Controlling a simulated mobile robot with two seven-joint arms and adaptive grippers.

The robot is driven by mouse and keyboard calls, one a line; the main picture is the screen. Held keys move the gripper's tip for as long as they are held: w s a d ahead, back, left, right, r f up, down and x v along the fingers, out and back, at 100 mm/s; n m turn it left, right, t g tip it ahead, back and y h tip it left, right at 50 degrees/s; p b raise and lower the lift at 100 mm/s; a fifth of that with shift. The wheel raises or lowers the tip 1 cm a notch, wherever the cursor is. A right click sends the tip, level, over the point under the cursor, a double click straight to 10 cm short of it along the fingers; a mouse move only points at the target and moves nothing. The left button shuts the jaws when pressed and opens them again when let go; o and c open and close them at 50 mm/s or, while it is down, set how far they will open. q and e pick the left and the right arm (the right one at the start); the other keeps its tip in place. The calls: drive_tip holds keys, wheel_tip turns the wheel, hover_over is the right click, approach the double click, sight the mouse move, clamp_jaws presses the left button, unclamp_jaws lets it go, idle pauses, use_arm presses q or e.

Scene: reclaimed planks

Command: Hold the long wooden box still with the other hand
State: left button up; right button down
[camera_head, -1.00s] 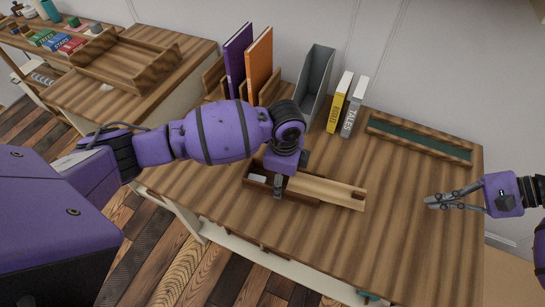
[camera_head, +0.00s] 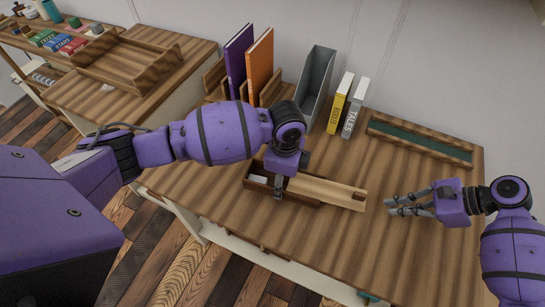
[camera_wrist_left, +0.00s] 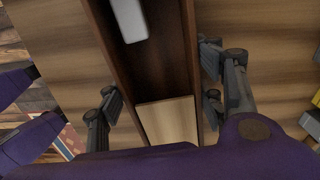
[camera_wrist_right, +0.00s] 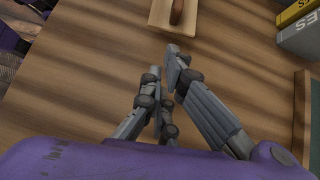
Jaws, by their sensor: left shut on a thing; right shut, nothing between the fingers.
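The long wooden box (camera_head: 258,183) is dark brown and lies on the desk. Its pale sliding lid (camera_head: 325,190) covers part of it and sticks out past its right end, with a small dark handle (camera_head: 358,196) at the lid's far end. My left gripper (camera_head: 281,187) is shut across the box, one finger on each side wall, as the left wrist view (camera_wrist_left: 163,95) shows. A white item (camera_wrist_left: 130,18) lies in the uncovered part. My right gripper (camera_head: 398,204) is shut and empty, right of the lid and apart from it. The lid's end (camera_wrist_right: 178,14) shows ahead in the right wrist view.
Behind the box stand a grey file holder (camera_head: 314,85), a yellow book (camera_head: 340,102), a grey book (camera_head: 355,108) and purple and orange binders (camera_head: 259,62) in a wooden rack. A green-lined tray (camera_head: 420,139) lies at back right. The desk in front is clear.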

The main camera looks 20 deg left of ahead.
sight(359, 195)
use_arm(q)
drive_tip(key=shift+w+r, duration=0.1)
drive_tip(key=shift+w, duration=0.05)
use_arm(e)
drive_tip(key=shift+a, duration=1.95)
use_arm(q)
drive_tip(key=shift+d, duration=0.1)
use_arm(e)
drive_tip(key=a, duration=1.2)
drive_tip(key=shift+a+r, duration=0.1)
drive_tip(key=shift+a, duration=0.2)
drive_tip(key=d, duration=0.5)
drive_tip(key=shift+w+r, duration=0.1)
drive_tip(key=shift+r, duration=0.15)
drive_tip(key=v, duration=0.9)
